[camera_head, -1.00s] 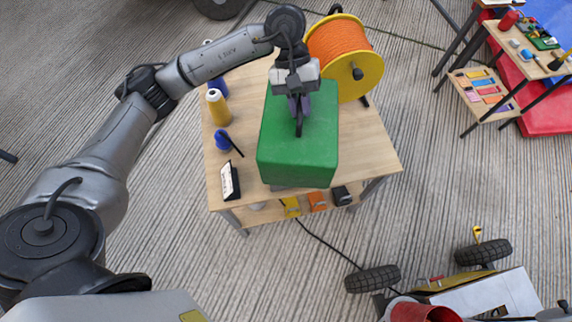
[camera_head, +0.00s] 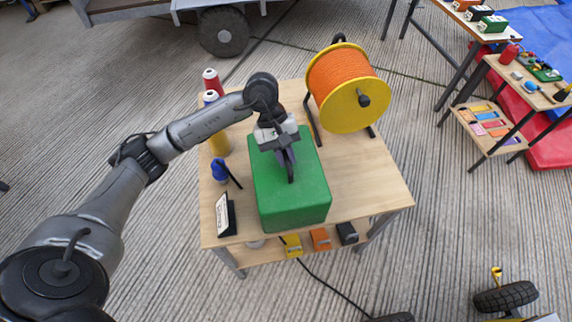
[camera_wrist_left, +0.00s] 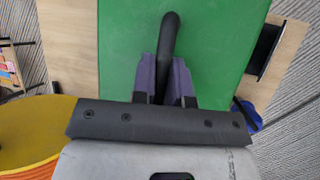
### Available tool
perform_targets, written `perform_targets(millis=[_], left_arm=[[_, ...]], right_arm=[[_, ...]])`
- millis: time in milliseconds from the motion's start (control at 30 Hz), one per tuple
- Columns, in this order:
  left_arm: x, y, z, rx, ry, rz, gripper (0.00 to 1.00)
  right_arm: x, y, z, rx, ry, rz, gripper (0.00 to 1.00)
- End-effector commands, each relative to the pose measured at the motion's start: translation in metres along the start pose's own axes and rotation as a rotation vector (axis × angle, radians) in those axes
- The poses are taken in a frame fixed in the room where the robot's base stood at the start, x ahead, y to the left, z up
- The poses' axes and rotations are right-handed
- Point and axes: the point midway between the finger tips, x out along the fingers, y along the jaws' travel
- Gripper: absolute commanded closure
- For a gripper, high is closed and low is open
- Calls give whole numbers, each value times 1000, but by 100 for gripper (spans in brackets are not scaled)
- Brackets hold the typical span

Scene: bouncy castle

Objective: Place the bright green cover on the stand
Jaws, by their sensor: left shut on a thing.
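The bright green cover (camera_head: 297,205) is a box with rounded edges and a black handle on top. It is over the front part of the wooden stand (camera_head: 368,185); I cannot tell whether its underside touches the top. My left gripper (camera_head: 287,160) is shut on the handle. In the left wrist view the purple fingers (camera_wrist_left: 167,78) close around the black handle (camera_wrist_left: 170,35), with the green cover (camera_wrist_left: 118,45) filling the upper middle. Whatever is beneath the cover is hidden. My right gripper is not in view.
A yellow reel of orange cable (camera_head: 345,88) stands at the back right of the top. Yellow bottle (camera_head: 219,142), blue item (camera_head: 219,170) and small black-and-white sign (camera_head: 226,214) line the left edge. Coloured boxes (camera_head: 320,239) sit on the lower shelf. The top's right side is clear.

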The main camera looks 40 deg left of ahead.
Motion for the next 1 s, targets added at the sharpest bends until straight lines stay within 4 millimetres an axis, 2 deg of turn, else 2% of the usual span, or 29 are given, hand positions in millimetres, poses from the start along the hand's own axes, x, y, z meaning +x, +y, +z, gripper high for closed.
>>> perform_targets(millis=[267,667,700,933,1000], left_arm=[[27,-8,-15,-1,-1,0,100],[30,-9,-16,1,0,0,100],[30,-9,-16,0,0,-1,84],[30,-9,-16,0,0,-2,62],[30,-9,-16,0,0,-1,60]], right_arm=[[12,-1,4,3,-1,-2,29],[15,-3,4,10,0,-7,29],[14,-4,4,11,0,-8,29],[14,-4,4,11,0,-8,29],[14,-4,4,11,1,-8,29]])
